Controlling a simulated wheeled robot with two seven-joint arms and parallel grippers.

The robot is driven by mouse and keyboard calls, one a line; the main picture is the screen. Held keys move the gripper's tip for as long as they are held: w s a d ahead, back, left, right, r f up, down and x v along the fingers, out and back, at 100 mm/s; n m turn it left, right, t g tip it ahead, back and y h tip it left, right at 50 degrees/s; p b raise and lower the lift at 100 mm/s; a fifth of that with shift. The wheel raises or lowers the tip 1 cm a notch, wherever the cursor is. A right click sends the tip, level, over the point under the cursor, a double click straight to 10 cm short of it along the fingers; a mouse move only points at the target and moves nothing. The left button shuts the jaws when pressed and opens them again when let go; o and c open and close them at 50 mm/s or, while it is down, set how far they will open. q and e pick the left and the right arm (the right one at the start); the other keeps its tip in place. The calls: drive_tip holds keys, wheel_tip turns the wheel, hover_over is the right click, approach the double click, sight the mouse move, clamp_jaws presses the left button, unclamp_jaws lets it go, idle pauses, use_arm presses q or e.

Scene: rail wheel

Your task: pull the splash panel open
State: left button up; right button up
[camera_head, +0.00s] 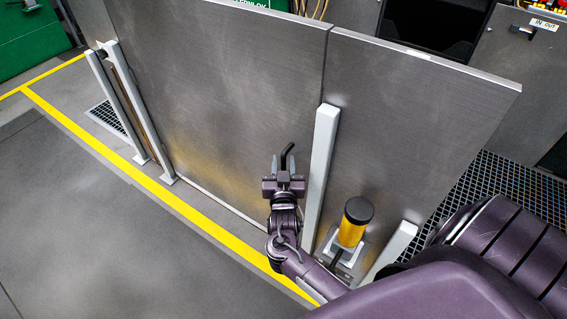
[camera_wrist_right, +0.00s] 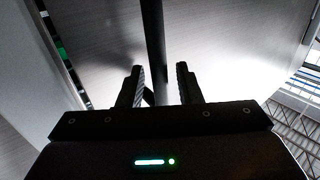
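The splash panel (camera_head: 220,90) is a large grey metal sheet standing upright, and a seam on its right parts it from a second grey sheet (camera_head: 400,130). A black handle (camera_head: 288,150) sticks out from the panel near that seam. My right gripper (camera_head: 284,166) is at the handle, in front of the panel. In the right wrist view, its two fingers (camera_wrist_right: 160,88) are apart, with the dark handle bar (camera_wrist_right: 154,45) showing between them and clear gaps on both sides. I cannot tell how deep the bar sits between the fingers. My left gripper is not in view.
A pale post (camera_head: 320,165) stands just right of the gripper. A yellow cylinder with a black cap (camera_head: 352,225) stands on a bracket low on the right. Pale posts (camera_head: 120,105) stand at the left end. The grey floor (camera_head: 110,235) left of the yellow line is clear.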

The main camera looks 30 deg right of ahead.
drive_tip(key=shift+w+d, duration=0.1)
clamp_jaws()
drive_tip(key=shift+f, duration=0.1)
idle(0.3)
